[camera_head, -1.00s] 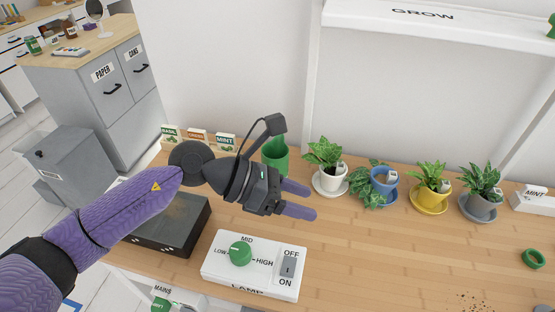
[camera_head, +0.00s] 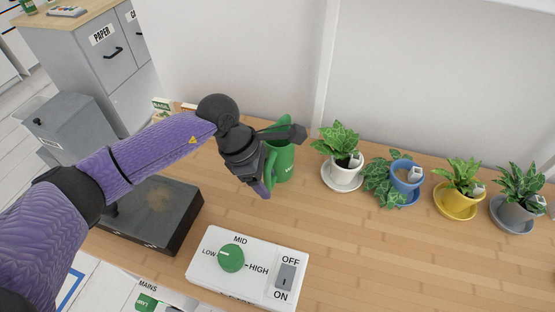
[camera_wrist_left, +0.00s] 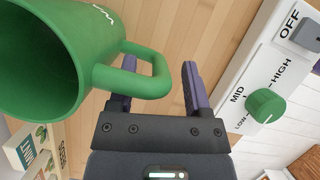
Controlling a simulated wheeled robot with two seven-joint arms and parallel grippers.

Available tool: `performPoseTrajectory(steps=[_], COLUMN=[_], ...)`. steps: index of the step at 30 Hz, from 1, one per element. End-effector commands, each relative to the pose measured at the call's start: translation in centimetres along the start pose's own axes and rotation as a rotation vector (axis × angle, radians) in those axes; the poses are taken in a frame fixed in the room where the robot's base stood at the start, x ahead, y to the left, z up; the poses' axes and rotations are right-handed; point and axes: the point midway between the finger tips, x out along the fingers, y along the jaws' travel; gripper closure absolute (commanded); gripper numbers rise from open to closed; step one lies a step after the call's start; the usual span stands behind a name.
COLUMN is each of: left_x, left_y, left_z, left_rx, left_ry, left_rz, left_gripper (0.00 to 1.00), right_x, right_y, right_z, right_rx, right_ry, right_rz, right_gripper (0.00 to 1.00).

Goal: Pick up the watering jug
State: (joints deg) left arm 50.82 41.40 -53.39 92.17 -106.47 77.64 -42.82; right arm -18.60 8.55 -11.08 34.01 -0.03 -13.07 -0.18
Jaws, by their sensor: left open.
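The green watering jug (camera_head: 284,163) stands on the wooden desk beside my left gripper in the head view. In the left wrist view the jug (camera_wrist_left: 92,40) fills the upper left, with its open mouth and its looped handle (camera_wrist_left: 150,78) showing. My left gripper (camera_head: 262,188) is open and points down just left of the jug. In the wrist view its two fingers (camera_wrist_left: 158,85) are spread, and the end of the handle lies near the gap between them. I cannot tell whether they touch. My right gripper is not in view.
A white lamp control box (camera_head: 210,262) with a green knob stands at the front of the desk. Several potted plants, including one in a white pot (camera_head: 341,171), line the back right. A dark tray (camera_head: 178,226) lies at the left. The right front desk is clear.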

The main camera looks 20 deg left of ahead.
Motion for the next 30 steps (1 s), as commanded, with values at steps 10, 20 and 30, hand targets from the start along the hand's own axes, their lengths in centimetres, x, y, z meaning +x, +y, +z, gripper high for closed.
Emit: performPoseTrajectory(steps=[10, 20, 30], left_x=[-0.2, -0.2, -0.2], left_y=[0.0, 0.0, 0.0], left_z=[0.1, 0.1, 0.1], left_rx=[0.000, 0.000, 0.001], left_ry=[-0.001, -0.001, -0.002], left_rz=[0.001, 0.001, 0.001], left_gripper=[0.86, 1.00, 1.00], right_x=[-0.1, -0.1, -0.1], right_y=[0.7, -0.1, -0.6], right_z=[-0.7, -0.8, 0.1], right_rx=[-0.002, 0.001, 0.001], right_ry=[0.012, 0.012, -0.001], right_rz=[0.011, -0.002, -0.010], right_gripper=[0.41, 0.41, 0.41])
